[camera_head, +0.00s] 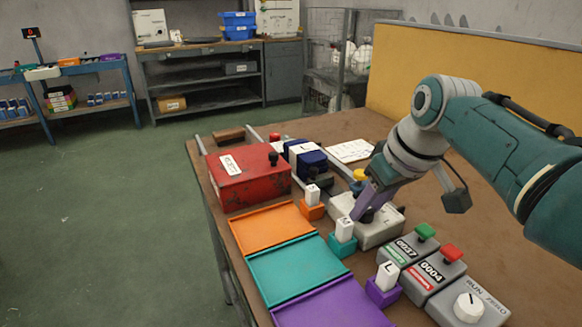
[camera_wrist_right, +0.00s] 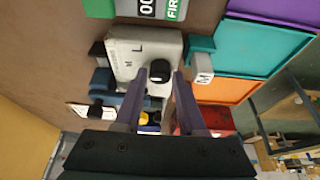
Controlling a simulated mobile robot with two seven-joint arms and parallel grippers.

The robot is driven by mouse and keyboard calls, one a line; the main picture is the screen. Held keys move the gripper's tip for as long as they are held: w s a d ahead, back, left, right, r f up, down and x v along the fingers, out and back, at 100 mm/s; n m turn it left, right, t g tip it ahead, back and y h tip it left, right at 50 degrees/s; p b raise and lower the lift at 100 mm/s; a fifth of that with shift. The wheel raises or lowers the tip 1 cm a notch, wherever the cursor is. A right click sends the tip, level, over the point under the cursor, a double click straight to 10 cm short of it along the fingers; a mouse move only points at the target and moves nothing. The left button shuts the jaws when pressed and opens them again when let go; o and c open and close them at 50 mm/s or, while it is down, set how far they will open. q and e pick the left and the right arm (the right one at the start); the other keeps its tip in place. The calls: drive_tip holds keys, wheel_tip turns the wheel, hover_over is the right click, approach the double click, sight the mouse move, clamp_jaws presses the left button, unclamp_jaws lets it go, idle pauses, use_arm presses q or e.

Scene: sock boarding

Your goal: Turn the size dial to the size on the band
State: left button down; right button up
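The size dial is a black knob (camera_wrist_right: 160,71) on a pale grey box (camera_wrist_right: 135,45), with an L and another, less clear mark beside it. In the head view, the box (camera_head: 385,232) stands at the middle of the table. My right gripper (camera_head: 372,208) is down at the knob, its purple fingers on either side of it. I cannot tell whether they press on it. The knob's pointer is not readable. Behind the box, a dark blue bundle (camera_head: 318,161) has a white band (camera_head: 302,148) that appears to read L. My left gripper is not in view.
Orange, teal and purple trays (camera_head: 296,268) line the near left edge. Small size blocks (camera_head: 345,232) stand beside them. A red box (camera_head: 250,180) is left of the bundle. Counters with green and red buttons (camera_head: 428,266) and another dial box (camera_head: 468,305) are at front right.

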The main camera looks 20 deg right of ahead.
clamp_jaws()
idle(0.3)
drive_tip(key=shift+a+r+m+h+p, duration=0.15)
drive_tip(key=shift+m+h+p, duration=0.15)
drive_tip(key=shift+m+p, duration=0.55)
drive_tip(key=shift+m+h+p, duration=0.3)
drive_tip(key=shift+m+p, duration=0.25)
drive_tip(key=shift+m, duration=0.2)
drive_tip(key=shift+m+g+h+p, duration=0.3)
drive_tip(key=shift+m+h, duration=0.2)
drive_tip(key=shift+m, duration=0.7)
drive_tip(key=shift+w+a+f+m+g+h+b, duration=0.15)
drive_tip(key=shift+m+h, duration=0.1)
drive_tip(key=shift+m, duration=0.55)
drive_tip(key=shift+s+d+f+m+g+h+b, duration=0.15)
drive_tip(key=shift+m+h, duration=0.1)
drive_tip(key=shift+m, duration=0.55)
drive_tip(key=shift+w+a+r, duration=0.1)
drive_tip(key=shift+m, duration=0.3)
